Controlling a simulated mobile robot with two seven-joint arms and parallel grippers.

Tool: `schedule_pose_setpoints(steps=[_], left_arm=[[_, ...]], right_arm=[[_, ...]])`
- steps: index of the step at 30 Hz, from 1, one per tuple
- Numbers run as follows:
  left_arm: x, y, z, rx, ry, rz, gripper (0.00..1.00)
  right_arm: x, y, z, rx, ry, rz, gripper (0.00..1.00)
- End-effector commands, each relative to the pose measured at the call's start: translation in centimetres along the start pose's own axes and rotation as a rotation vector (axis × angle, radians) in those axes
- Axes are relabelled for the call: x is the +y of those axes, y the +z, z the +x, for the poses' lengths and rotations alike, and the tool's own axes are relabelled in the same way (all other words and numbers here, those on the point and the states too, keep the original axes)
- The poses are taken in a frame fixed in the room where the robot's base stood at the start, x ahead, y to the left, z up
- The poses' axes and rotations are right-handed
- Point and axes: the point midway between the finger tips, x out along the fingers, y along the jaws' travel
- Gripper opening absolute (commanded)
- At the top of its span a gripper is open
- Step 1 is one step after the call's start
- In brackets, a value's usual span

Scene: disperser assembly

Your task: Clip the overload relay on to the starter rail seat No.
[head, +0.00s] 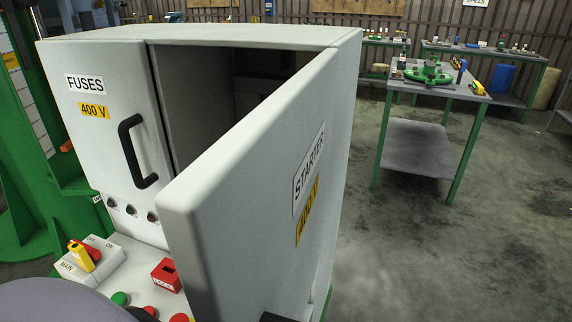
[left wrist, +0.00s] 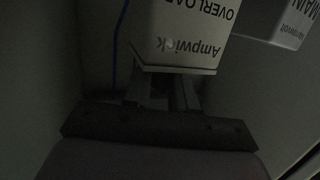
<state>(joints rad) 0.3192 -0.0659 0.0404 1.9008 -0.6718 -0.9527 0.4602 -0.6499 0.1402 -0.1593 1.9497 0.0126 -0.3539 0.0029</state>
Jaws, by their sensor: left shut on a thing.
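The overload relay (left wrist: 190,30) is a white box with "OVERLOAD" and "Ampwick" lettering, upside down in the left wrist view. A grey base strip (left wrist: 180,69) runs along its near end. My left gripper (left wrist: 163,78) is shut on the relay at this end. It is dim here, and the finger contact is hard to make out. In the head view the starter cabinet door (head: 262,180) stands open and hides most of the compartment behind it. The relay, my left gripper and the rail seat cannot be seen there. My right gripper is in neither view.
A white box marked "MAIN" (left wrist: 292,22) is beside the relay. A blue cable (left wrist: 119,40) runs at the left. The fuses door (head: 105,130) is closed. Below it are a red-yellow switch (head: 84,255) and push buttons (head: 120,298). Workbenches (head: 440,85) stand behind.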

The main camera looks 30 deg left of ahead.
Motion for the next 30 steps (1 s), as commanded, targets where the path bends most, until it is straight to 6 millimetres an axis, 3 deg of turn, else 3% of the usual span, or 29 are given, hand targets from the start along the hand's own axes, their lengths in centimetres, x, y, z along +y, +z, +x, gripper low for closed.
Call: schedule_pose_setpoints(steps=[14,30], left_arm=[[0.0,-0.1,0.0,0.003,0.0,0.0,0.0],[0.0,1.2,0.2,0.003,0.0,0.0,0.0]], right_arm=[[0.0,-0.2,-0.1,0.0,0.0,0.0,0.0],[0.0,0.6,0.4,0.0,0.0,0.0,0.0]])
